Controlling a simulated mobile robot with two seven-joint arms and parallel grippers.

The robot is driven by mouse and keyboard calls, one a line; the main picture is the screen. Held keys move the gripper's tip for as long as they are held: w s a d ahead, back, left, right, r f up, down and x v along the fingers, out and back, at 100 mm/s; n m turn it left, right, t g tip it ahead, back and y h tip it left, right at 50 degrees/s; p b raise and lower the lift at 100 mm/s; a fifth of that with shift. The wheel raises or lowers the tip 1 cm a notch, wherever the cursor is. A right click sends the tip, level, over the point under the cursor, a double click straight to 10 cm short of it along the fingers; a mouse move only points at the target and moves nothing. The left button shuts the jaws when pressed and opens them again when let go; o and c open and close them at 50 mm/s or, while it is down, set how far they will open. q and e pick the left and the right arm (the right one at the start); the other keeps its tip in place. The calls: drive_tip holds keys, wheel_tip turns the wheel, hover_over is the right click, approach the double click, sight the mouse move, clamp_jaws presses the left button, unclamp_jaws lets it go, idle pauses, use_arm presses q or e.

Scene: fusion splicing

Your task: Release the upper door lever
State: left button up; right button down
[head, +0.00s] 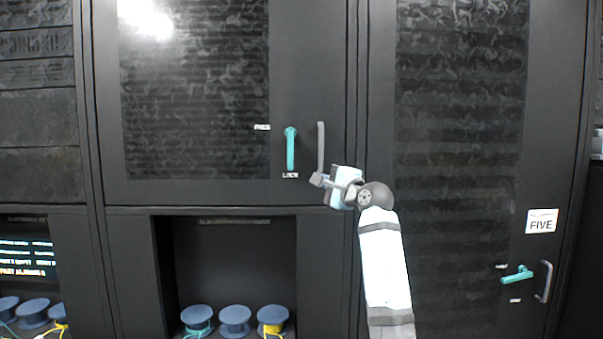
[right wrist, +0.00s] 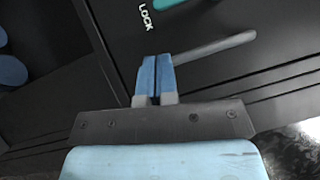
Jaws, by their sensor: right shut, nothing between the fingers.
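The upper door lever (head: 290,150) is teal and hangs straight down from its pivot on the upper door, its lower end by the word LOCK. The word FREE stands left of the pivot. In the right wrist view only a bit of the teal lever (right wrist: 172,4) shows at the top edge, beside LOCK. My right gripper (head: 318,181) is shut and empty, to the lower right of the lever by the lower end of the grey door handle (head: 320,145). Its blue fingertips (right wrist: 157,62) are together in the wrist view. Whether they touch the handle, I cannot tell. My left gripper is out of view.
The grey handle (right wrist: 215,46) lies just beyond my fingertips in the wrist view. A second teal lever (head: 517,275) points left on the right door, beside another handle (head: 543,281). Blue spools (head: 235,318) stand in the open bay below.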

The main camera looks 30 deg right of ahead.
sight(291, 150)
drive_tip(key=w+p, duration=0.1)
drive_tip(key=w, duration=0.2)
drive_tip(key=w+p, duration=0.1)
drive_tip(key=w, duration=0.2)
drive_tip(key=w+r+p, duration=0.1)
drive_tip(key=w, duration=0.3)
drive_tip(key=shift+a, duration=0.2)
drive_tip(key=shift+d, duration=0.1)
